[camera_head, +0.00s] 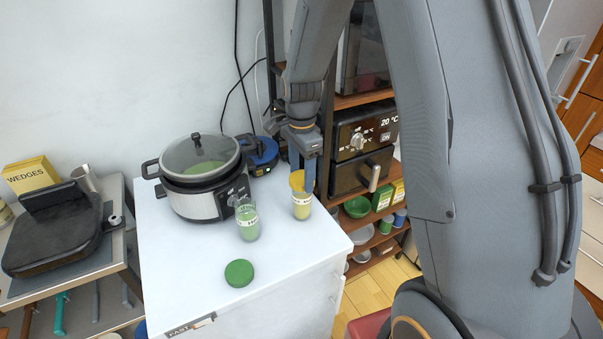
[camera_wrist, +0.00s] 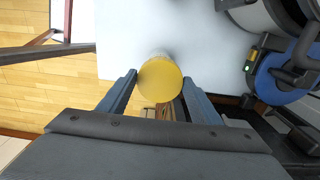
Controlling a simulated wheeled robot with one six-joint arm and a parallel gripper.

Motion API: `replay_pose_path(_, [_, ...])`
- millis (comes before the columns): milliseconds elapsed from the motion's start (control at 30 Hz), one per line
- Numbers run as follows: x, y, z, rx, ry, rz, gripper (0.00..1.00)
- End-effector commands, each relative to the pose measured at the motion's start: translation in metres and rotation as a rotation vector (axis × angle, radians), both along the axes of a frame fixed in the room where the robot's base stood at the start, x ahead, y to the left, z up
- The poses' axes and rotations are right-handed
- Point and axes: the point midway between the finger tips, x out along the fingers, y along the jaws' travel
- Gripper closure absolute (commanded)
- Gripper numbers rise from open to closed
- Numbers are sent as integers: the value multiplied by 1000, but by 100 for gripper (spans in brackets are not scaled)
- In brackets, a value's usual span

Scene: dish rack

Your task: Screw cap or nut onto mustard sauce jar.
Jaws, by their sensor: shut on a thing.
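The mustard sauce jar (camera_head: 302,207), a small clear jar with yellow contents and a pale label, stands upright near the right edge of the white counter. My gripper (camera_head: 297,174) points down above it, shut on the yellow cap (camera_head: 297,182). The cap is at the jar's mouth; whether it sits squarely on the rim I cannot tell. In the wrist view the round yellow cap (camera_wrist: 160,80) lies between the fingertips of my gripper (camera_wrist: 159,84) and hides most of the jar below.
A jar with green contents (camera_head: 247,222) stands to the left, and a green cap (camera_head: 239,273) lies in front of it. A slow cooker (camera_head: 205,190) and a blue appliance (camera_head: 264,157) are behind. The white counter's (camera_head: 190,285) front is mostly clear.

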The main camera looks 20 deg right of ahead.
Motion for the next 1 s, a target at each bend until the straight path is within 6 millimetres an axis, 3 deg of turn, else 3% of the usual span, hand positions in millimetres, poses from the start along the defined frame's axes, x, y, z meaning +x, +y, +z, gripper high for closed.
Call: replay_pose_path(1000, [0, 0, -16, 0, 1, 0, 69])
